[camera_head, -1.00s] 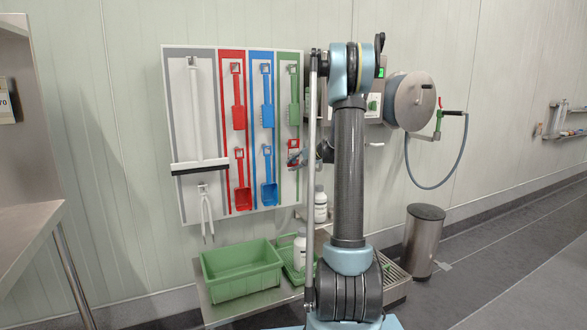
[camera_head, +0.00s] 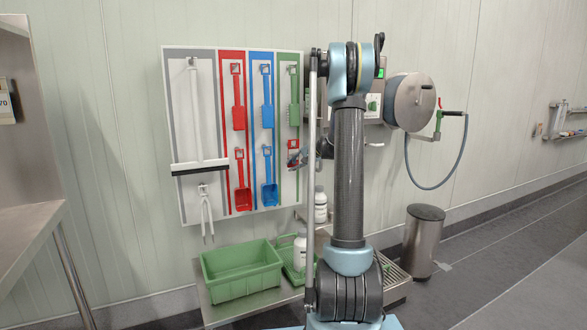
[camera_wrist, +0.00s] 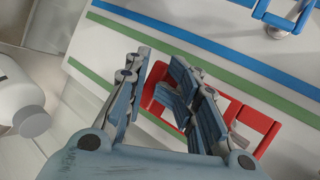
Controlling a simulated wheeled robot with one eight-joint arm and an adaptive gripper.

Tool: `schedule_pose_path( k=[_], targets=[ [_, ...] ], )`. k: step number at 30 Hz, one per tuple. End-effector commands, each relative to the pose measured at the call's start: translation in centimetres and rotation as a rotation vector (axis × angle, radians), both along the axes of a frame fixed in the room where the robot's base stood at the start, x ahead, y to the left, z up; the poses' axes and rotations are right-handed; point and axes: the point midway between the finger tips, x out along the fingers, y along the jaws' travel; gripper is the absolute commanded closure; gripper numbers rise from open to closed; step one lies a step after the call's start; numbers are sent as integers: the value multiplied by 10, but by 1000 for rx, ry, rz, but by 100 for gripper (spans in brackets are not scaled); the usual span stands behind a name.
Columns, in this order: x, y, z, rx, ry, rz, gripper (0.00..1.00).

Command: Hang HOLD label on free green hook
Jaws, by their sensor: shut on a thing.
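The HOLD label shows as a red tag (camera_wrist: 255,128) with a pale panel in the wrist view, partly hidden behind the fingers; its lettering is not readable. My gripper (camera_wrist: 160,70) is shut on it. In the head view my gripper (camera_head: 296,159) is at the lower part of the board's green strip (camera_head: 289,118), with a bit of red just above it. A green brush (camera_head: 293,106) hangs on the upper green hook (camera_head: 292,69). The lower green hook is not visible; I cannot tell whether the label touches it.
Red (camera_head: 243,185) and blue (camera_head: 269,182) scoops hang left of the green strip. A white bottle (camera_head: 320,208) stands below right; a white bottle also shows in the wrist view (camera_wrist: 14,98). Green tubs (camera_head: 240,272) sit below. The hose reel (camera_head: 410,101) is to the right.

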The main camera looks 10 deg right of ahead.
Motion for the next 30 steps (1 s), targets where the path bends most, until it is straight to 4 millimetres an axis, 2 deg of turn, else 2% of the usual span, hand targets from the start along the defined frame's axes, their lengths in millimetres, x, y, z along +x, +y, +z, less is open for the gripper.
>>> schedule_pose_path(
  k=[1, 3, 30],
  targets=[
    [3, 3, 7, 4, 5, 2, 100],
    [3, 4, 7, -6, 29, 5, 100],
    [4, 4, 6, -32, 76, 12, 100]
  ],
)
